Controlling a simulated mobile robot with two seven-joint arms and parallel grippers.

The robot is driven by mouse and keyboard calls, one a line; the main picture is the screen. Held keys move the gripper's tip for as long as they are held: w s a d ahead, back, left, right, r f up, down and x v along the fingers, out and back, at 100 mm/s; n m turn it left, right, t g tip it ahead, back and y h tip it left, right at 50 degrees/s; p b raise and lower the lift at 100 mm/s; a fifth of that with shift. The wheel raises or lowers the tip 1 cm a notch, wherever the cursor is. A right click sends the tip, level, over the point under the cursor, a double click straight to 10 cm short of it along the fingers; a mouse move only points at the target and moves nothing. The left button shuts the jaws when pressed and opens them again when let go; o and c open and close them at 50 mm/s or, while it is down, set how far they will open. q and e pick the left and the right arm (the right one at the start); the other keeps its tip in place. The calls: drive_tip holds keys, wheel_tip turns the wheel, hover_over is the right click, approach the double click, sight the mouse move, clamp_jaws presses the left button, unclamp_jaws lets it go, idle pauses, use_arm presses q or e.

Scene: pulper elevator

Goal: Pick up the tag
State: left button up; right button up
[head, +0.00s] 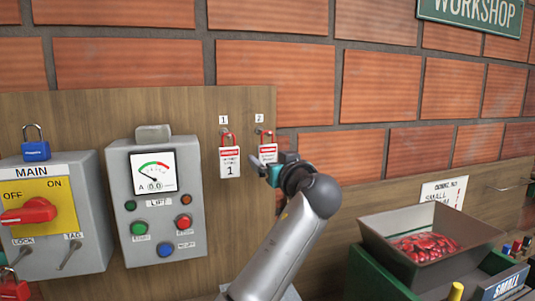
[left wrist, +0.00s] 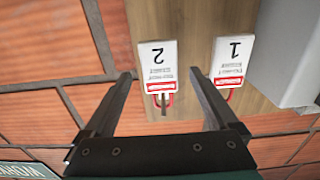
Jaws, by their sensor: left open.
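Two white tags with red bands hang on a wooden board: tag 1 (head: 230,163) on the left and tag 2 (head: 268,150) on the right. My left gripper (head: 262,166) is at tag 2 and hides its lower part. In the left wrist view, which is upside down, tag 2 (left wrist: 157,62) appears between the open fingers (left wrist: 162,75), with its red hook loop toward the gripper base. Tag 1 (left wrist: 231,58) lies just outside the right-hand finger. I cannot tell whether the fingers touch tag 2. My right gripper is not in view.
A grey lift control box (head: 158,223) with buttons and a gauge stands left of the tags. A main switch box (head: 80,250) with a blue padlock (head: 36,146) is farther left. A grey bin (head: 390,255) of red items sits at lower right.

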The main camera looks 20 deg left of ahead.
use_arm(q)
drive_tip(key=shift+x, duration=1.35)
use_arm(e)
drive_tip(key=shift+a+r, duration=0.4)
use_arm(q)
drive_tip(key=c, duration=1.4)
drive_tip(key=shift+c, duration=0.2)
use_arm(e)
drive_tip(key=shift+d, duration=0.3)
use_arm(q)
drive_tip(key=shift+r, duration=0.1)
